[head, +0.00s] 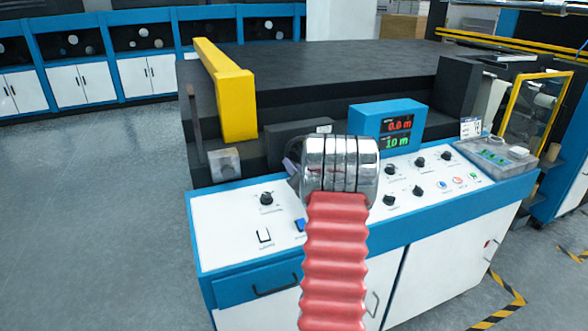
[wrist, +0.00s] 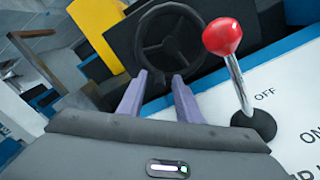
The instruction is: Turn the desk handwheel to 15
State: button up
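The dark handwheel (wrist: 172,42) shows in the wrist view, upper middle, with a round rim and spokes. My gripper (wrist: 161,76) is open, its two purple fingers apart and pointing at the lower part of the wheel. Nothing shows between the fingers, and I cannot tell whether they touch the rim. In the head view my red-sleeved arm hides the wheel. The blue display box (head: 387,124) on the desk (head: 225,220) reads 0.0 m in red above and 10 m in green below.
A lever with a red ball knob (wrist: 222,37) stands just right of my fingers, by OFF and ON labels. Black knobs (head: 266,198) and buttons dot the desk panel. A yellow bar (head: 232,95) rises behind it. Open floor (head: 95,210) lies to the left.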

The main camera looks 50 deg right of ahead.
jog(key=shift+c, duration=0.5)
grip_shut()
jog(key=shift+s+d+f+n, duration=0.1)
jog(key=shift+n, duration=0.2)
jog(key=n, duration=0.1)
jog(key=d+n, duration=0.1)
jog(key=n, duration=0.1)
jog(key=s+f+n, duration=0.1)
jog(key=shift+d+f+n, duration=0.1)
jog(key=shift+d+n, duration=0.2)
jog(key=shift+n, duration=0.1)
jog(key=shift+s+d+f+n, duration=0.15)
jog(key=shift+d+n, duration=0.1)
jog(key=shift+n, duration=0.45)
jog(key=shift+s+d+n, duration=0.1)
jog(key=shift+d+n, duration=0.15)
jog(key=shift+n, duration=0.45)
jog(key=shift+s+d+f+n, duration=0.15)
jog(key=shift+d+n, duration=0.1)
jog(key=shift+n, duration=0.45)
jog(key=shift+r, duration=0.1)
jog(key=shift+o, duration=0.5)
grip_release()
